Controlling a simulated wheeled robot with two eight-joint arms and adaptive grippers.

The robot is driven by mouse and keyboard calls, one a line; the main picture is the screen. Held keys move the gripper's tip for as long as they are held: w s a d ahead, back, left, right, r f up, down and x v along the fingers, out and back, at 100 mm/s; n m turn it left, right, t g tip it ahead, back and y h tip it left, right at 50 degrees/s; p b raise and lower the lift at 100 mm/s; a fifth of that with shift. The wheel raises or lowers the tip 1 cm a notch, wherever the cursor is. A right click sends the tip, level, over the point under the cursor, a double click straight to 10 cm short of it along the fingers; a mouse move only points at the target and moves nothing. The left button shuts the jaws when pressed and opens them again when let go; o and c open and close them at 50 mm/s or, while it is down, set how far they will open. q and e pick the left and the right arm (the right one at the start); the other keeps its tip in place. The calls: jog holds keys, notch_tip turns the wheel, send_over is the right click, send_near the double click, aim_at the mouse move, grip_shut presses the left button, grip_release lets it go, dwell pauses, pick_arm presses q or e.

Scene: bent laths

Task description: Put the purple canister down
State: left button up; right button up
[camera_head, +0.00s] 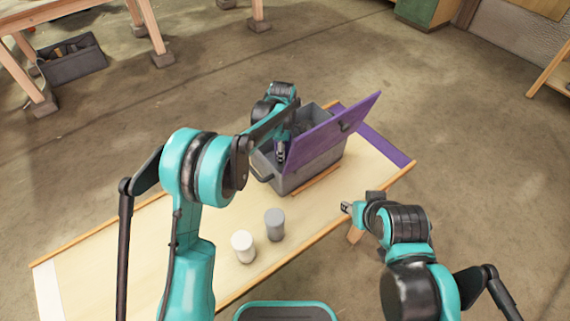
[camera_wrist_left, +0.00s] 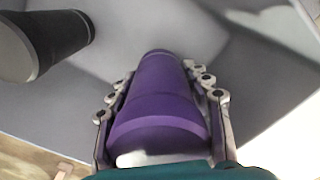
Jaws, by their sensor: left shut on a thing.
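The purple canister (camera_wrist_left: 160,100) lies between the two fingers of my left gripper (camera_wrist_left: 158,78) in the left wrist view, and the gripper is shut on it. In the head view, my left gripper (camera_head: 281,152) reaches into the open grey box (camera_head: 312,172); only a little purple shows there. Grey box surfaces surround the canister in the wrist view; I cannot tell whether it touches the floor of the box. My right gripper (camera_head: 346,208) is small, near the table's right edge, and its finger opening is unclear.
The box's purple lid (camera_head: 330,135) stands tilted open. A dark canister (camera_wrist_left: 50,42) is beside the purple one in the wrist view. A white canister (camera_head: 243,247) and a grey canister (camera_head: 275,224) stand on the wooden table (camera_head: 130,245), whose left part is clear.

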pick_arm(q)
notch_tip(320, 180, down, 5)
jog(key=shift+f+b, duration=0.1)
jog(key=shift+b, duration=0.8)
jog(key=o, duration=1.4)
